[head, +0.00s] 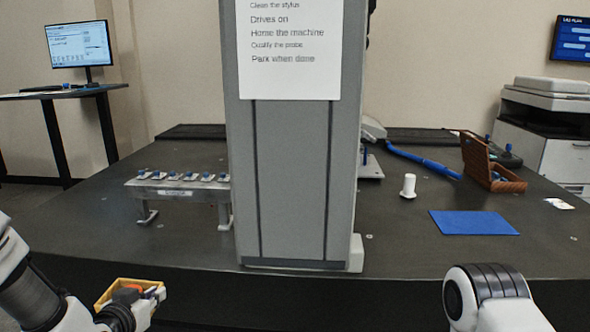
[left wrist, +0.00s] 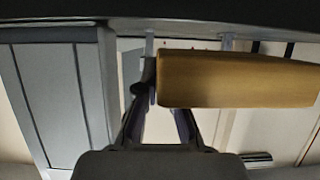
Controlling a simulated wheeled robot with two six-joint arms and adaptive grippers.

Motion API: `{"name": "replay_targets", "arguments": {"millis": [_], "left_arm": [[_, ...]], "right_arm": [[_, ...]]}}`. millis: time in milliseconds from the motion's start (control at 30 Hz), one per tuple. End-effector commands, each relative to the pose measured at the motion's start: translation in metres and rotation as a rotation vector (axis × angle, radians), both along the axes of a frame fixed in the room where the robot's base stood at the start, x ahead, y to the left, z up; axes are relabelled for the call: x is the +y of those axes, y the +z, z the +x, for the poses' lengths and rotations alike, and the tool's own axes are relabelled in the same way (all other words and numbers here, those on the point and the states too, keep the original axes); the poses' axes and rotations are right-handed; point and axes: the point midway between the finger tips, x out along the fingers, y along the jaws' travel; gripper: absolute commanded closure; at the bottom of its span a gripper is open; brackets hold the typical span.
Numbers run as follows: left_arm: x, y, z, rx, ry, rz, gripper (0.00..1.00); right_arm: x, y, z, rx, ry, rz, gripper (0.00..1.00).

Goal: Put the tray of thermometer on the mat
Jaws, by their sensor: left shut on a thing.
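A yellow tray (head: 101,304) with orange and grey contents shows at the lower left of the head view, in front of the dark table's edge. I cannot make out a thermometer among the contents. My left gripper (head: 142,308) is shut on the tray. In the left wrist view the tray (left wrist: 240,80) is a broad yellow wall beside the fingers (left wrist: 152,85). The blue mat (head: 473,222) lies flat and bare on the right part of the table. My right arm shows at the lower right, but its gripper is out of view.
A tall grey column (head: 295,185) stands mid-table between tray and mat. A metal rack (head: 178,190) with blue-topped parts is at left. A white cylinder (head: 408,186), blue arm-like piece (head: 425,163) and open brown case (head: 485,165) stand behind the mat.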

Motion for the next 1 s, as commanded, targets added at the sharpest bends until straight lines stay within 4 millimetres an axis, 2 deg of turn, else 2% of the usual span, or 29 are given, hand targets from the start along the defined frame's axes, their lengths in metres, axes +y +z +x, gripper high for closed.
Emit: {"name": "replay_targets", "arguments": {"millis": [67, 267, 467, 800, 1000], "left_arm": [[0.0, 0.0, 0.0, -0.001, 0.0, 0.0, 1.0], [-0.006, -0.02, -0.004, 0.003, -0.016, 0.001, 1.0], [-0.02, -0.046, -0.009, 0.003, -0.053, 0.002, 1.0], [-0.059, -0.108, -0.019, 0.004, -0.104, 0.003, 1.0], [-0.081, -0.132, -0.021, 0.0, -0.094, 0.002, 1.0]], "right_arm": [[0.0, 0.0, 0.0, 0.0, 0.0, 0.0, 0.6], [0.0, 0.0, 0.0, -0.001, 0.0, 0.0, 0.6], [0.0, 0.0, 0.0, 0.0, 0.0, 0.0, 0.6], [0.0, 0.0, 0.0, 0.0, 0.0, 0.0, 0.6], [0.0, 0.0, 0.0, 0.0, 0.0, 0.0, 0.6]]}}
